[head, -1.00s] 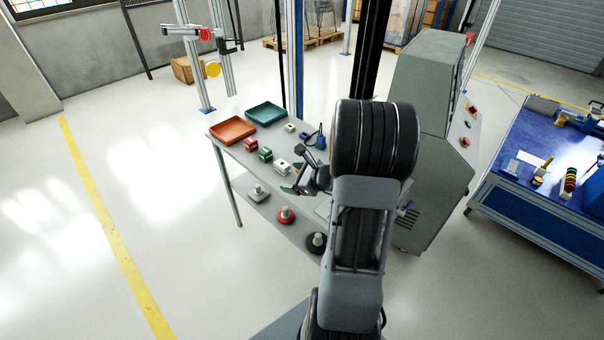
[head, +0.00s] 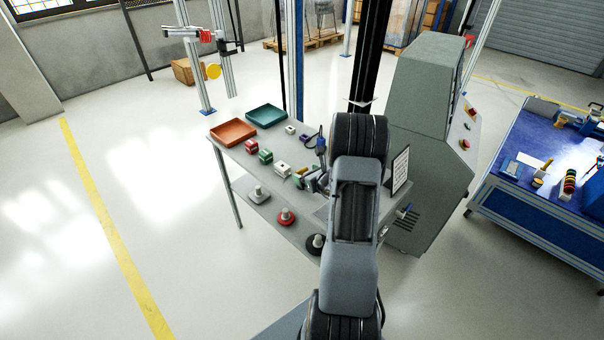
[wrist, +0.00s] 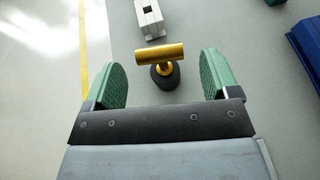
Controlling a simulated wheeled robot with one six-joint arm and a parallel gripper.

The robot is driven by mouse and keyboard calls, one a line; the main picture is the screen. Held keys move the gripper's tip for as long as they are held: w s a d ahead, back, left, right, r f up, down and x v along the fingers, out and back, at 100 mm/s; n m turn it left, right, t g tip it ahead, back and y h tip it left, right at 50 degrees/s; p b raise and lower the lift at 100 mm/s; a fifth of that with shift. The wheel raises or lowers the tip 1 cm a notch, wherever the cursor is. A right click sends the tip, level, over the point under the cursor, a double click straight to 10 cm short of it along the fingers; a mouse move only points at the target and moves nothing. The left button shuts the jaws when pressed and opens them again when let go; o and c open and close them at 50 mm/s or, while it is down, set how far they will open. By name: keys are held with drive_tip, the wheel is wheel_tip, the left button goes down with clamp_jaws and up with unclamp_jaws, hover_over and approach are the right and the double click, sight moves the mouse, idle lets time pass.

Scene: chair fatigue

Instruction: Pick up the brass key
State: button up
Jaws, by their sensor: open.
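The brass key (wrist: 160,54) shows in the wrist view as a gold bar set crosswise on a short gold stem above a round dark base (wrist: 165,78). My gripper (wrist: 162,74) has two green-padded fingers, open, one on each side of the key with a gap on both sides. The key appears between the fingertips and is not gripped. In the head view my gripper (head: 310,182) is low over the grey table (head: 236,157), partly hidden by my arm. The key is too small there to make out clearly.
A white block (head: 283,169) stands close to the key; it also shows in the wrist view (wrist: 149,18). Red (head: 250,147) and green (head: 265,156) blocks, an orange tray (head: 233,132) and a teal tray (head: 266,116) lie farther left. A blue object (wrist: 306,45) is at right.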

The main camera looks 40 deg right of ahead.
sight(303, 172)
drive_tip(key=p+x, duration=0.1)
drive_tip(key=x, duration=0.2)
drive_tip(key=shift+w, duration=0.4)
drive_tip(key=shift+p+x, duration=0.35)
drive_tip(key=shift+x, duration=0.45)
drive_tip(key=shift+s+f, duration=0.1)
drive_tip(key=c, duration=1.1)
